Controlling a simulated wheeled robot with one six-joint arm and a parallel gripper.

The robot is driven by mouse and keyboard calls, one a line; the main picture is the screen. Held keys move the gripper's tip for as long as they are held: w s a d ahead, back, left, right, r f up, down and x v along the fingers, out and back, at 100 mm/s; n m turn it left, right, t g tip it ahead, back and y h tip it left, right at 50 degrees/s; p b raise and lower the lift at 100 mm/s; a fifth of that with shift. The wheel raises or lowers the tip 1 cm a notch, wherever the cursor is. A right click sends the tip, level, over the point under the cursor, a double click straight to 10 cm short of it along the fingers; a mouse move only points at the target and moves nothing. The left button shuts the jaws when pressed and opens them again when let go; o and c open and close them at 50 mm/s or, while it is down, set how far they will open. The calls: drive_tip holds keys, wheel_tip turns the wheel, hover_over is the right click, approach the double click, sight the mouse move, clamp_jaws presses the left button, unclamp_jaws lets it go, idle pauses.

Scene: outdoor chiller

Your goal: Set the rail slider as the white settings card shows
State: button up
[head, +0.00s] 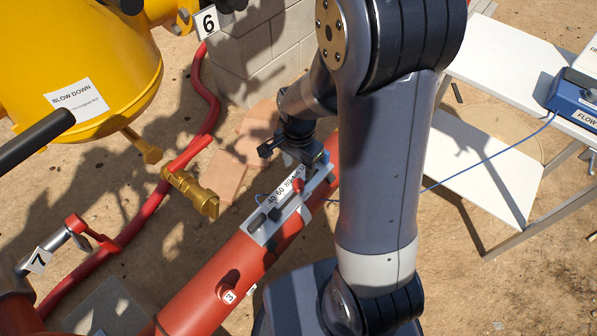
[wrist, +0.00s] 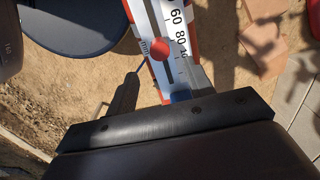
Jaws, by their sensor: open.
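The rail (head: 283,211) is a pale strip with a printed scale on top of the red pipe (head: 215,280). The slider's red round knob (wrist: 159,50) is beside the scale near 80 in the wrist view; the red knob also shows in the head view (head: 297,185). My gripper (head: 288,152) is open above the upper end of the rail, apart from the knob. In the wrist view, a dark bar of my gripper hides the rail's near end. I see no white card with a legible slider setting.
A yellow vessel (head: 90,60) with a BLOW DOWN label stands at upper left. A brass valve (head: 190,190) and red hose (head: 150,222) are left of the rail. White tables (head: 485,165) stand at right, with a blue device (head: 575,100); its thin blue cable runs toward the rail.

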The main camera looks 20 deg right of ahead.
sight(299, 183)
wheel_tip(299, 183, up, 3)
drive_tip(key=shift+f, duration=0.15)
wheel_tip(299, 183, down, 11)
drive_tip(key=shift+f+b, duration=0.15)
drive_tip(key=shift+b, duration=0.85)
drive_tip(key=shift+w+d+r, duration=0.25)
drive_tip(key=shift+w+d, duration=0.4)
drive_tip(key=shift+d, duration=0.25)
drive_tip(key=shift+w+d, duration=0.3)
drive_tip(key=shift+d, duration=0.1)
drive_tip(key=shift+s+a, duration=0.1)
